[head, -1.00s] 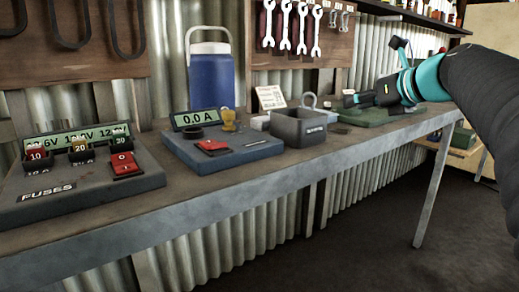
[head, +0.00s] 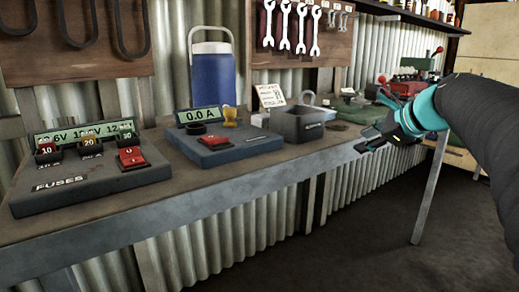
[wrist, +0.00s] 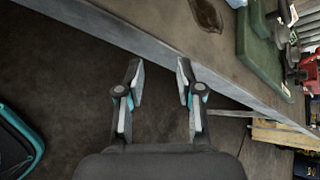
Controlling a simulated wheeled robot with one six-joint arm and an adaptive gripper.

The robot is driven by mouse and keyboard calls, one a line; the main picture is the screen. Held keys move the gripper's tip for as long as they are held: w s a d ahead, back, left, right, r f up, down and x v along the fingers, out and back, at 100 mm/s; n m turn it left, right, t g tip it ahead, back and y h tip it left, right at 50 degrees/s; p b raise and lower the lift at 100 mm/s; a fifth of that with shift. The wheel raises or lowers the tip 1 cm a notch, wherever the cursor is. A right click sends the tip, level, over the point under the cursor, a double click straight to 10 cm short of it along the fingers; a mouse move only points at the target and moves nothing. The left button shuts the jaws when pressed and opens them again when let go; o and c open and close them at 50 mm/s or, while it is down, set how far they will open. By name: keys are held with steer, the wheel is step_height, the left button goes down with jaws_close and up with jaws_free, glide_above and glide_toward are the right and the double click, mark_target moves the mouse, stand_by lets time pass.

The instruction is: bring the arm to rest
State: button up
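My gripper (wrist: 160,82) shows in the wrist view with its two fingers spread apart and nothing between them. It points at the bench's front edge, with the dark floor below. In the head view my gripper (head: 366,143) is at the right, in front of the bench edge. My dark arm with a teal band reaches in from the right edge of the head view.
The bench (head: 270,173) carries a fuse box (head: 85,185), an ammeter box (head: 225,150), a grey bin (head: 297,125) and a blue cooler (head: 212,75). The floor in front is clear.

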steer(key=s+a+f+n+g+h, duration=0.2)
steer(key=s+a+f+n, duration=0.2)
steer(key=s+f+n, duration=0.7)
steer(key=s+a+f+n+g+h, duration=0.2)
steer(key=s+a+f+n, duration=0.3)
steer(key=s+f+n, duration=0.6)
steer(key=s+f, duration=0.2)
steer(key=s, duration=0.4)
steer(key=shift+n+g, duration=0.3)
steer(key=shift+g, duration=0.1)
steer(key=shift+s, duration=0.15)
